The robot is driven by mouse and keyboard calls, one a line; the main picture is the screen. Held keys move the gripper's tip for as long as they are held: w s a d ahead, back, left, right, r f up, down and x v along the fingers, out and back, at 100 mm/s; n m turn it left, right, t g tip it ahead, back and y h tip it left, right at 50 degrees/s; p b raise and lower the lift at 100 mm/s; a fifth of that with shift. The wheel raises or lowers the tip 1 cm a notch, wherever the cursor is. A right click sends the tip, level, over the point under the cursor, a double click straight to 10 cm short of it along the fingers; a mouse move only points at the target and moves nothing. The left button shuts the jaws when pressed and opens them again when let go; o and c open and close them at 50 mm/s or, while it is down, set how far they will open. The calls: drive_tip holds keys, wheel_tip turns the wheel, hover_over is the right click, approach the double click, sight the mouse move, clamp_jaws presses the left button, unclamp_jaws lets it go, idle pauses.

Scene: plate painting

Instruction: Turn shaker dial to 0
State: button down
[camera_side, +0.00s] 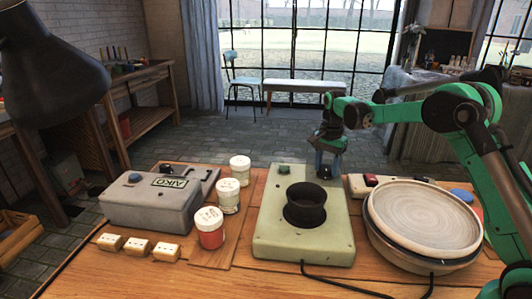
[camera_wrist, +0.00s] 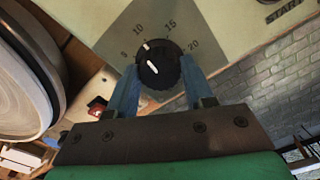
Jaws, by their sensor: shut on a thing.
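The shaker (camera_side: 275,225) is a pale green box with a black round cup holder (camera_side: 305,207) on top. In the wrist view its dial (camera_wrist: 160,72) is a black ridged knob with white marks. The dial sits on a grey scale plate (camera_wrist: 120,42) numbered 5, 10, 15 and 20. One white mark is near the 10 side; the exact reading is hard to tell. My gripper (camera_wrist: 158,84) has its two blue fingers on either side of the dial, shut on it. In the side view my gripper (camera_side: 328,168) is at the shaker's far right corner, hiding the dial.
A round turntable (camera_side: 425,215) stands close on the right. A grey box marked AIKO (camera_side: 150,205), several lidded jars (camera_side: 210,230) and small cream blocks (camera_side: 138,246) stand left. A dark cable (camera_side: 345,285) runs along the front.

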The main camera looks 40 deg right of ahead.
drive_tip(key=n, duration=1.3)
drive_tip(key=shift+n, duration=2.1)
drive_tip(key=shift+c, duration=1.7)
unclamp_jaws()
